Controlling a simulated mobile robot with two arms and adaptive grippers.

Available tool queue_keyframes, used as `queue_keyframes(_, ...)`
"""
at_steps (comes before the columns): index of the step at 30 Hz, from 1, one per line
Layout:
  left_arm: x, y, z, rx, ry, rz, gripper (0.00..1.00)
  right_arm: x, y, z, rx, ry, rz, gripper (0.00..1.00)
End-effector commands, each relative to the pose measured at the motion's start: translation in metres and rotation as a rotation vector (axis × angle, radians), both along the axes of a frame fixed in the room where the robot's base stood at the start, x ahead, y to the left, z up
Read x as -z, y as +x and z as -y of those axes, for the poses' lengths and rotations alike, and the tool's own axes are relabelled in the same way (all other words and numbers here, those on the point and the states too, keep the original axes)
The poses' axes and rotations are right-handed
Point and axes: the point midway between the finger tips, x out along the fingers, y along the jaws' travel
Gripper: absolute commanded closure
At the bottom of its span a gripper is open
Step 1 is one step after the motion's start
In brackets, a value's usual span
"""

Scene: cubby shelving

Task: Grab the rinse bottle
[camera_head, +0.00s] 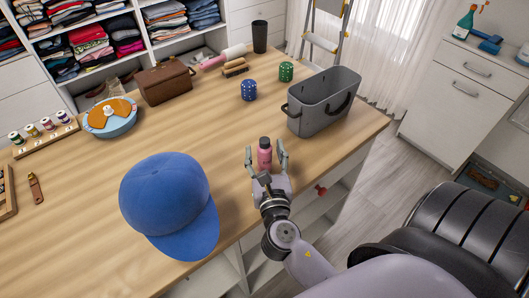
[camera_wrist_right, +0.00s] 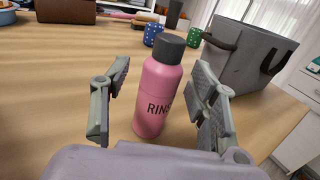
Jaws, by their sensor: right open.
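The rinse bottle (camera_head: 264,156) is a small pink bottle with a dark grey cap, standing upright on the wooden table near its front edge. In the right wrist view the bottle (camera_wrist_right: 158,95) shows part of its dark "RINS" lettering. My right gripper (camera_head: 266,160) is open, with one finger on each side of the bottle. In the wrist view (camera_wrist_right: 160,105) there is a gap between the bottle and the left finger, and a smaller one to the right finger. My left gripper is not in either view.
A blue cap (camera_head: 165,200) lies left of my right gripper. A grey bin (camera_head: 322,108) with dark handles stands behind and right of the bottle. The table between is clear.

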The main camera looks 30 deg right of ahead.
Motion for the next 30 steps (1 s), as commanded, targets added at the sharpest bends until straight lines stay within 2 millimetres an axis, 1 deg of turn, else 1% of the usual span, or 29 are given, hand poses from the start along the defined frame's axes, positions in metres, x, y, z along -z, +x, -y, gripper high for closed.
queue_keyframes(1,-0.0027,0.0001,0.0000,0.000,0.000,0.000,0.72,-0.0019,0.0044,0.0019,-0.001,-0.001,0.000,0.45)
queue_keyframes(3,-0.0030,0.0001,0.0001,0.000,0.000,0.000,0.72,-0.0006,0.0073,0.0035,-0.001,0.000,0.000,0.45)
queue_keyframes(10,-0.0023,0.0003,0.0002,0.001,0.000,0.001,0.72,0.0005,0.0076,0.0039,0.000,0.000,-0.001,0.46)
queue_keyframes(30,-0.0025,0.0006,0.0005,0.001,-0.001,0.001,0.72,0.0002,0.0073,0.0037,0.000,0.001,0.000,0.91)
